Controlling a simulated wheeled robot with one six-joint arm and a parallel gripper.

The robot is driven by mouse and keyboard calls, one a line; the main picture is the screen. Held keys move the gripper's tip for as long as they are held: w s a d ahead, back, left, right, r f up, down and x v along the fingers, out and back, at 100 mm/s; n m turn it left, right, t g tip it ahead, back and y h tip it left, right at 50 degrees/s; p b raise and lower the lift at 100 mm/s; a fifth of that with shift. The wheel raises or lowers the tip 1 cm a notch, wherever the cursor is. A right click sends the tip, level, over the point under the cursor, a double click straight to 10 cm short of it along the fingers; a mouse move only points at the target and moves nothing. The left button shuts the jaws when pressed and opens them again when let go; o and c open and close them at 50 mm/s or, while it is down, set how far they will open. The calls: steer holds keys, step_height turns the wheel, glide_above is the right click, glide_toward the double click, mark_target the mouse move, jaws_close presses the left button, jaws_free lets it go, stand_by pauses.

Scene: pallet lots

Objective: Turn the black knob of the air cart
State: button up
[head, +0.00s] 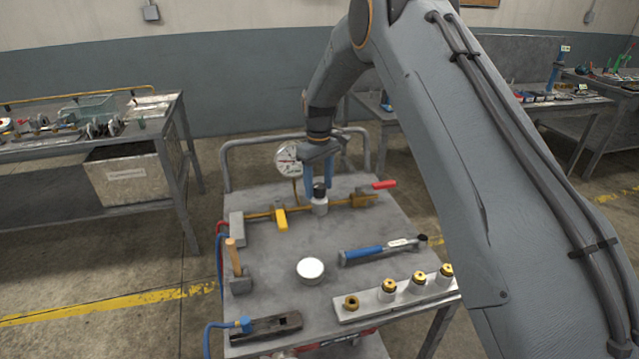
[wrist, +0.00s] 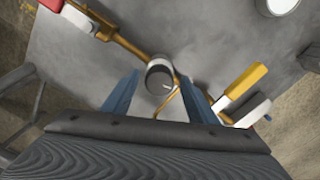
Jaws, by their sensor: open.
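The black knob (head: 319,190) sits on top of a pale grey valve body (head: 320,207) on the brass pipe (head: 258,214), towards the back of the air cart (head: 345,283). In the wrist view the knob (wrist: 160,79) is seen from above, its top round and dark grey. My gripper (head: 318,184) is open and points down over it. In the wrist view the blue fingers of my gripper (wrist: 158,85) lie on either side of the knob, with gaps visible; whether the tips are level with it I cannot tell.
A pressure gauge (head: 289,158) stands behind the pipe. A yellow lever (head: 281,220) is left of the valve and a red one (head: 384,184) right.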

steer(key=shift+d+f, duration=0.1)
steer(key=c, duration=1.1)
steer(key=shift+o, duration=0.2)
steer(key=m+b, duration=0.1)
steer(key=m, duration=0.2)
steer(key=shift+m+b, duration=0.75)
steer(key=shift+m, duration=1.05)
